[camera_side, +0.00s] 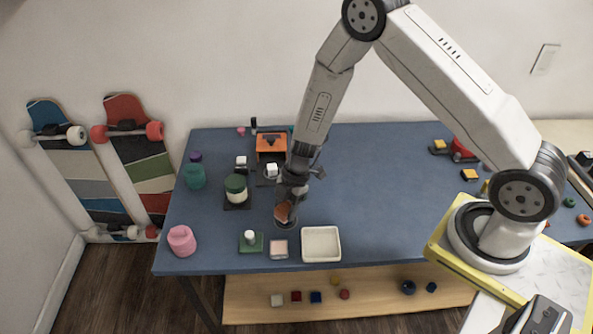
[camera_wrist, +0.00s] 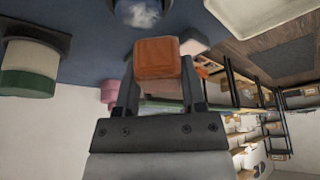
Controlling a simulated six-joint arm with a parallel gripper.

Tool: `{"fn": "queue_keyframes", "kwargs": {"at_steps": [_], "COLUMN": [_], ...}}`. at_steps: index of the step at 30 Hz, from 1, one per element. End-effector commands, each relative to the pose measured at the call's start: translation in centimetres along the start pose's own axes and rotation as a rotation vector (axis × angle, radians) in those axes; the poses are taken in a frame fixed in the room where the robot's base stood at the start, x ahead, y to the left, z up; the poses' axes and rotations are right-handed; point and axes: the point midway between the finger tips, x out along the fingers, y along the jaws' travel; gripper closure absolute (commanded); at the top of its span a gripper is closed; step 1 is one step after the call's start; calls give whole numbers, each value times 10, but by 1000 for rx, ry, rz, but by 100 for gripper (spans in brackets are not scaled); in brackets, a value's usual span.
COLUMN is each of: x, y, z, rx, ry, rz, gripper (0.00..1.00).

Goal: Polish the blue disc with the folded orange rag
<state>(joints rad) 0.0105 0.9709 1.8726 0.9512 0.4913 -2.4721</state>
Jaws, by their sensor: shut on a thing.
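My gripper (camera_side: 286,203) points down over the front-left part of the table and is shut on the folded orange rag (camera_side: 282,212). In the wrist view the rag (camera_wrist: 157,58) is a rounded orange block between the two fingers. The blue disc (camera_wrist: 140,12) is partly cut off at the top of the wrist view, with a cloudy whitish patch on its face. The rag appears apart from the disc in that view. In the side view the gripper and rag largely cover the disc, and only a dark round rim shows beneath them.
A white tray (camera_side: 321,244) and a pale pink block (camera_side: 278,249) stand in front. A green block with a white knob (camera_side: 250,242), a pink jar (camera_side: 181,240) and a green-lidded jar (camera_side: 236,190) are to the left. An orange box (camera_side: 271,147) stands behind. The table's middle is clear.

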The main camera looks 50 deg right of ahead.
Motion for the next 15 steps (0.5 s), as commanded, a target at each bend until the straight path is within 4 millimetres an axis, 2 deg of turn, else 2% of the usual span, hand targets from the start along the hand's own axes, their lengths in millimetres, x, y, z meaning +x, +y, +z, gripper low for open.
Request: {"fn": "queue_keyframes", "kwargs": {"at_steps": [8,9,15], "x": [28,22,21], "y": [2,6,18], "z": [13,14,28], "rx": [2,0,1], "ry": [0,1,0], "rz": [0,4,2], "gripper": [95,100,100]}}
